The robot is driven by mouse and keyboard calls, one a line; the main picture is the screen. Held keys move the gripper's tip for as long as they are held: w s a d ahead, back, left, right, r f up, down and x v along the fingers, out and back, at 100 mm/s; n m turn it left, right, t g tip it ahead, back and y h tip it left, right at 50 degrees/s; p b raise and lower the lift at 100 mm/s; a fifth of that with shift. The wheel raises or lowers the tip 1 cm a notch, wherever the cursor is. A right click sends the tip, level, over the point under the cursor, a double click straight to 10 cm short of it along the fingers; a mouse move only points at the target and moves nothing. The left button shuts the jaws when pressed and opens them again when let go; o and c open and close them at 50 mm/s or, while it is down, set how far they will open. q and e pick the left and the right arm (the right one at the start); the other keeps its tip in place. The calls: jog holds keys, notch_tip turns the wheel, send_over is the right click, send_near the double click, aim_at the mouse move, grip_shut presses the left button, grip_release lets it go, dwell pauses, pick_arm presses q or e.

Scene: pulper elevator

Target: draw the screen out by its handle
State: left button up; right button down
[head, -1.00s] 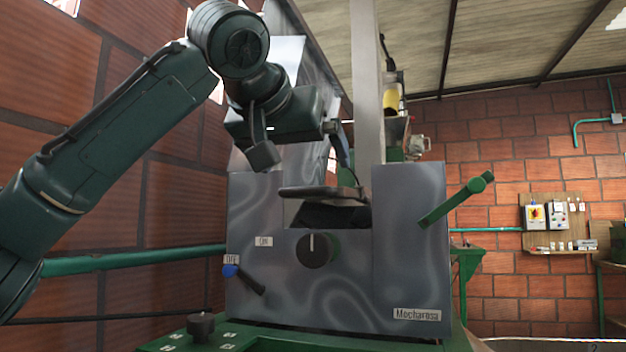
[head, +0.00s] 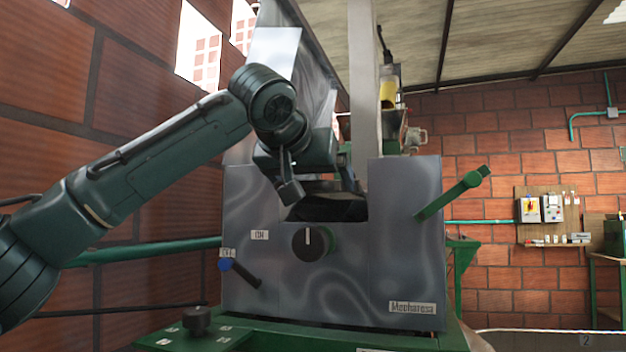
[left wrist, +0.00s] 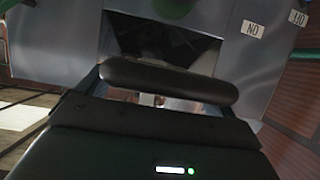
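The screen's handle (head: 328,187), a dark flat rounded bar, is at the notch in the front of the grey machine (head: 400,240). In the left wrist view the handle (left wrist: 168,82) crosses in front of my gripper's dark body. My left gripper (head: 322,188) is open, with a finger towards each end of the handle; contact cannot be made out. The screen itself is mostly hidden inside the dark opening (head: 325,209) below the handle. My right gripper is not in view.
A green lever (head: 452,194) sticks out at the right. A brick wall (head: 60,120) stands close on the left. The green base (head: 290,338) is below.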

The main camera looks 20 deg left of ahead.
pick_arm(q)
jog(key=c, duration=0.7)
jog(key=shift+c, duration=0.2)
jog(key=shift+s, duration=0.15)
jog(key=shift+s+b, duration=0.5)
jog(key=shift+s, duration=0.5)
jog(key=s+b, duration=0.5)
jog(key=s, duration=0.4)
jog(key=shift+s+a, duration=0.3)
jog(key=shift+s, duration=0.05)
